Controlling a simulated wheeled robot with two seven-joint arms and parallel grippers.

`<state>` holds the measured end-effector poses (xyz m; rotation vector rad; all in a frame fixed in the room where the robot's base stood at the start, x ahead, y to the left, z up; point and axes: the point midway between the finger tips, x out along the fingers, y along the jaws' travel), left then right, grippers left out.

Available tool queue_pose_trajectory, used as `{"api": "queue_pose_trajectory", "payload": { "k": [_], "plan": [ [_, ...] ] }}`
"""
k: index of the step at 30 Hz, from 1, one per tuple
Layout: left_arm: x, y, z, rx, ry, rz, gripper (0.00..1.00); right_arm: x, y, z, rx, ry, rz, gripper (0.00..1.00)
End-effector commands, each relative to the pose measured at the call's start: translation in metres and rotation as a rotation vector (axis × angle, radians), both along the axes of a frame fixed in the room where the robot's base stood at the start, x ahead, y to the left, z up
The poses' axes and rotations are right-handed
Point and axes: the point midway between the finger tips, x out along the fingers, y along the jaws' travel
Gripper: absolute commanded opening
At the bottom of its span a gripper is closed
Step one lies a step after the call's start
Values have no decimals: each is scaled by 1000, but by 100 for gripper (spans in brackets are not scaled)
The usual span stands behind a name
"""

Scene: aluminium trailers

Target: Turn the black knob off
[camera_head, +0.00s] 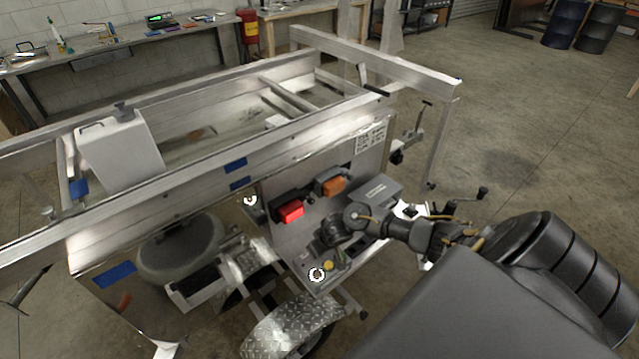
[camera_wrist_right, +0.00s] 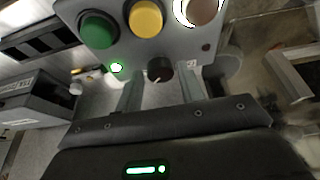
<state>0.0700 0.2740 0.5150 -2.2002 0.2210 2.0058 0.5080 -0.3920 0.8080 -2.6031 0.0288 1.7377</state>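The black knob (camera_wrist_right: 159,70) sits at the lower edge of a grey control panel (camera_wrist_right: 120,45) in the right wrist view. A pale pointer line shows on its face. My right gripper (camera_wrist_right: 158,88) is open. Its two fingers are apart, to the left and right of the knob, with a gap on each side; I cannot tell how deep they reach. A small green light (camera_wrist_right: 116,67) glows left of the knob. In the head view my right gripper (camera_head: 333,236) is over the panel at the trailer's end and hides the knob. I cannot make out my left gripper.
The panel carries a green button (camera_wrist_right: 97,30), a yellow button (camera_wrist_right: 146,18) and a white-ringed button (camera_wrist_right: 190,10). A red lamp (camera_head: 291,211) and an orange lamp (camera_head: 333,186) are on the trailer's end. A wheel fender (camera_head: 290,325) is below. Open floor lies right.

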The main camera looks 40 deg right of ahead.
Motion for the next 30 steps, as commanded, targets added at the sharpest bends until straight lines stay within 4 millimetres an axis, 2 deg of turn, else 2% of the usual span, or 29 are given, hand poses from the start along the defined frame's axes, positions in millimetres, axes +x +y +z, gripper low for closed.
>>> {"api": "queue_pose_trajectory", "payload": {
  "k": [1, 7, 17, 30],
  "plan": [
    [0, 0, 0, 0, 0, 0, 36, 0, 0, 0, 0, 0, 0, 32],
    [0, 0, 0, 0, 0, 0, 36, 0, 0, 0, 0, 0, 0, 7],
    [0, 0, 2, 0, 0, 0, 36, 0, -1, 1, -1, 1, 58, 7],
    [0, 0, 3, 0, 0, 0, 36, 1, -5, 0, -1, 1, 406, 7]
  ]
}}
